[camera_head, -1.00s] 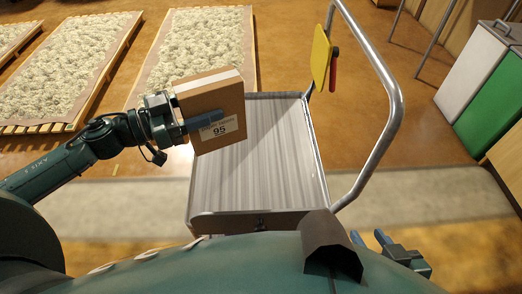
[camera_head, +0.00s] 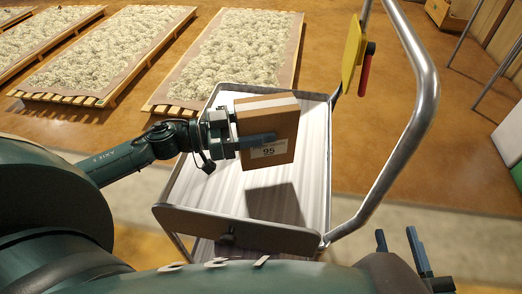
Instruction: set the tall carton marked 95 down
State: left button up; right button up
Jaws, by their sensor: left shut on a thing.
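The tall brown carton marked 95 (camera_head: 283,128) is upright, with a pale tape strip on top and a white label low on its front. My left gripper (camera_head: 258,139) is shut on it from the left, one blue-grey finger across its front face. The carton hangs above the metal tray of a cart (camera_head: 212,190), apart from it. Its shadow falls on the tray below and in front of it. My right gripper (camera_head: 400,244) is low at the right, empty, with its two fingers apart.
The cart's curved metal handle (camera_head: 425,110) rises at the right, with a yellow panel (camera_head: 352,55) and a red grip (camera_head: 365,72) by it. The visible tray surface is bare. Pallets of pale fluffy material (camera_head: 240,55) lie on the floor behind.

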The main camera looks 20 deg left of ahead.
pick_arm(q)
notch_tip(320, 180, down, 6)
jog(key=shift+r+b, duration=0.2)
jog(key=shift+b, duration=1)
jog(key=shift+r, duration=0.1)
jog(key=o, duration=1.2)
jog(key=shift+s+a, duration=0.1)
jog(key=p+v, duration=0.2)
jog(key=v, duration=0.5)
jog(key=shift+a, duration=0.1)
